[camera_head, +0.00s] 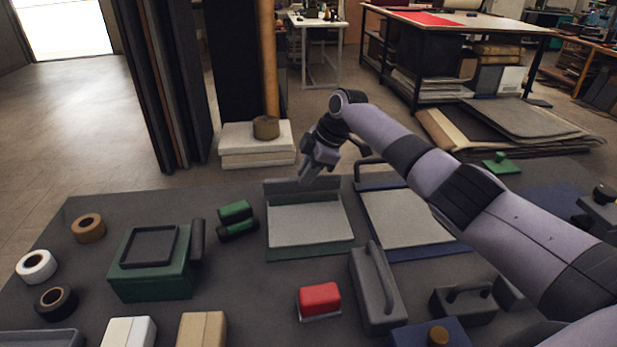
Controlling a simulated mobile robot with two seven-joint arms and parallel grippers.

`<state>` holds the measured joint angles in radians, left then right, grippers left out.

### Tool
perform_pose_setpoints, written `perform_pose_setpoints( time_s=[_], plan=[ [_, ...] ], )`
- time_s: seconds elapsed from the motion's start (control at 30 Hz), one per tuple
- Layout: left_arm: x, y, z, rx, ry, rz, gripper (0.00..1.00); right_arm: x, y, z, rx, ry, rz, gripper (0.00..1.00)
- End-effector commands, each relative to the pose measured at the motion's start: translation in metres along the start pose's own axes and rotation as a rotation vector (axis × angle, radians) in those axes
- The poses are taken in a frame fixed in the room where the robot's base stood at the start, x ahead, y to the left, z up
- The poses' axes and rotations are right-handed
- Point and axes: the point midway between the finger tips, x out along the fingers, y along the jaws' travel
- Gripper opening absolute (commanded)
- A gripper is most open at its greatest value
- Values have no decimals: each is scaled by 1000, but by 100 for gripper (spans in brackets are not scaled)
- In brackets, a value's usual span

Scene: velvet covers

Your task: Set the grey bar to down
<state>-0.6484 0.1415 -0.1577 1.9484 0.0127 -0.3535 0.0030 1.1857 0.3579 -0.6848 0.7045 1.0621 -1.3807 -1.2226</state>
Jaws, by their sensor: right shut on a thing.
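The grey bar (282,188) runs along the back edge of a green-edged board that carries a pale grey sheet (308,222). It looks raised at the back of the board, though its exact tilt is hard to tell. My right gripper (307,180) reaches in from the right and points down at the middle of the bar. Its fingers are shut on the bar, and they hide part of it. My left gripper is out of view.
A blue-edged board (408,220) with its own bar and handle lies just to the right, under my right arm. In front stand a red block (319,299) and a long grey handled block (377,290). Green rolls (236,212) and a green box (152,275) are left.

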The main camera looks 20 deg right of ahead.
Motion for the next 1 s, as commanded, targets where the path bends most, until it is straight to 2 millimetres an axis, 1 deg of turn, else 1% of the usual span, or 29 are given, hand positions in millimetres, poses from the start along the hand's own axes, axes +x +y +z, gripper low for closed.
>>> perform_pose_setpoints(
  time_s=[0.03,0.57,0.6,0.63,0.67,1.0],
  plan=[
    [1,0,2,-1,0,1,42,6,-2,4,3,-9,-6,0],
    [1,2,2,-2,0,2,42,7,-1,5,3,-13,-10,0],
    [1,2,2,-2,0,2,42,7,-1,5,3,-13,-10,26],
    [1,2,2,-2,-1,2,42,7,-1,5,3,-13,-10,36],
    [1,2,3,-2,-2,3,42,7,0,5,3,-12,-10,42],
    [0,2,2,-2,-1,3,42,1,1,2,1,-5,-6,42]
  ],
)
